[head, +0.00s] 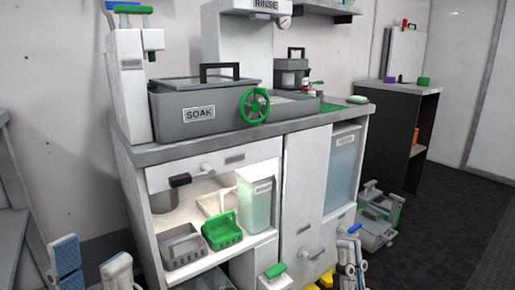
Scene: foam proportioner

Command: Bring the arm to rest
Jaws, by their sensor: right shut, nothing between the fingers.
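My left gripper (92,256) is at the bottom left of the head view. Its two blue-and-white fingers stand wide apart, with nothing seen between them. My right gripper (349,247) is at the bottom, right of centre, in front of the cabinet's lower right side. Its fingers are close together and hold nothing. Both grippers point upward in the picture and are cut off by the lower edge. The arms behind them are out of view.
A cabinet with a grey countertop (165,152) carries a SOAK tank (199,114) with a green handwheel (254,106). Its open shelf holds a grey basket (181,247), a green basket (222,232) and a pale container (255,203). Grey crates (375,231) stand right; dark floor (440,225) is clear beyond.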

